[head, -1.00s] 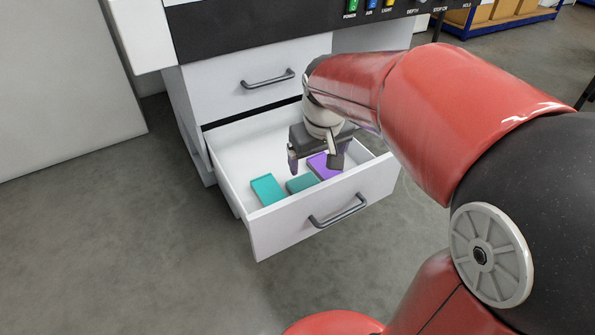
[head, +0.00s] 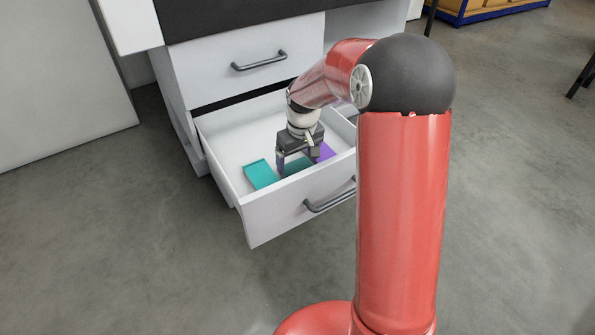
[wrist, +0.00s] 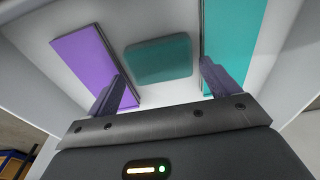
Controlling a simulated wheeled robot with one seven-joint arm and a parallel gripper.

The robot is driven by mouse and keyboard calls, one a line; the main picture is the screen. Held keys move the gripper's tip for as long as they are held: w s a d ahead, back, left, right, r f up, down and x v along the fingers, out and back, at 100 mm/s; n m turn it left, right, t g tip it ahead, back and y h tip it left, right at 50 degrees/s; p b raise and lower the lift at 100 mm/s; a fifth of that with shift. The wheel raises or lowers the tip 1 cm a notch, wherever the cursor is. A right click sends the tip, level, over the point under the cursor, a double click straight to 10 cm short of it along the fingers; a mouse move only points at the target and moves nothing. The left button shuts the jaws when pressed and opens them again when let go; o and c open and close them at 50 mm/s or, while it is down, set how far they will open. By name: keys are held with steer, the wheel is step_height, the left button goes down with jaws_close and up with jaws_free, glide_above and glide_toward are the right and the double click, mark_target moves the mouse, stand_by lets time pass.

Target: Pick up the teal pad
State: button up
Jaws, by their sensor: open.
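A small dark teal pad (wrist: 158,58) with rounded corners lies flat in the open drawer, between a purple block (wrist: 84,62) and a longer, brighter teal block (wrist: 233,40). In the head view the dark teal pad (head: 293,168) is partly hidden by my gripper. My gripper (head: 297,164) is open and empty, low inside the drawer over the pad. In the wrist view the gripper (wrist: 166,88) has one finger near the purple block and the other near the bright teal block, with the dark pad lined up between them.
The white drawer's front panel (head: 270,213) and side walls surround the pads closely. A shut drawer (head: 245,80) is above it. The bright teal block also shows in the head view (head: 260,174), left of my gripper, with bare drawer floor behind it.

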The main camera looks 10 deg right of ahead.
steer(key=f, duration=0.2)
steer(key=shift+w+f, duration=0.2)
steer(key=shift+f, duration=0.1)
steer(key=shift+c, duration=0.5)
steer(key=shift+r, duration=0.1)
steer(key=c, duration=0.6)
